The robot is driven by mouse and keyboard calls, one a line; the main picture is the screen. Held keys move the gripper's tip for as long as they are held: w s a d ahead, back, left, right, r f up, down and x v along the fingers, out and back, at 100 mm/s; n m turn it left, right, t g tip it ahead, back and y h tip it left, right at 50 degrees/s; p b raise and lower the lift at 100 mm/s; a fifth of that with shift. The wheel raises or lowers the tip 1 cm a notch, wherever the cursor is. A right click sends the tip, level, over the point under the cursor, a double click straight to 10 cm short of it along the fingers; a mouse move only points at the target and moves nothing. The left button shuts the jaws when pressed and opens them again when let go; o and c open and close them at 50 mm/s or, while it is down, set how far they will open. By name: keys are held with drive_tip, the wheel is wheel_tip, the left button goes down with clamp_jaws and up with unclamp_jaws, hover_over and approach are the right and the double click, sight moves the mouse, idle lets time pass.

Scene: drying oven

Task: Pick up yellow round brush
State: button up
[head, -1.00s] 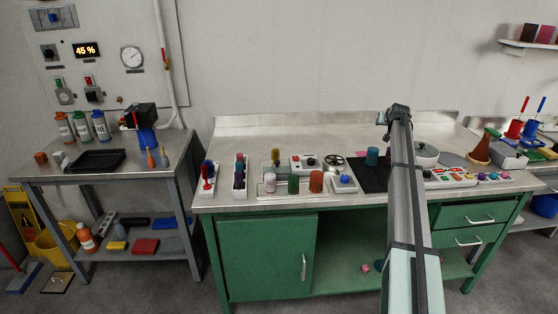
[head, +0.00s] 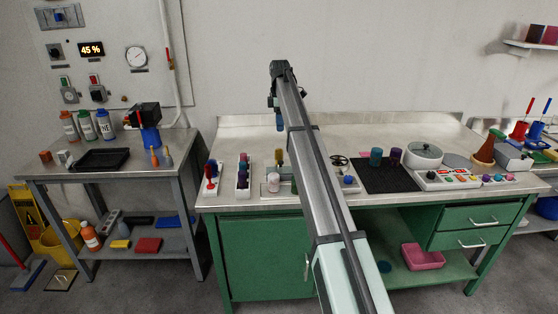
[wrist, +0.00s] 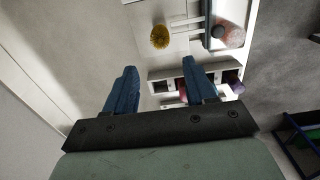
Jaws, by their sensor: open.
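The yellow round brush (head: 279,157) stands on the green bench's top, left of its middle, with its yellow bristle head up. In the wrist view, its round head (wrist: 160,37) shows on a light base beyond my fingertips. My gripper (wrist: 159,70) is open and empty, its two blue fingers apart. In the head view, my gripper (head: 280,122) hangs above and behind the brush, clear of it.
White racks with coloured pieces (head: 243,175) and red and blue items (head: 211,177) stand left of the brush. A dark mat (head: 390,182) with cups and a silver pot (head: 424,155) are to the right. My arm hides part of the bench middle.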

sight(279, 149)
wheel_tip(279, 149, down, 14)
drive_tip(key=shift+a+r, duration=0.1)
drive_tip(key=shift+a, duration=0.05)
idle(0.7)
clamp_jaws()
idle(0.4)
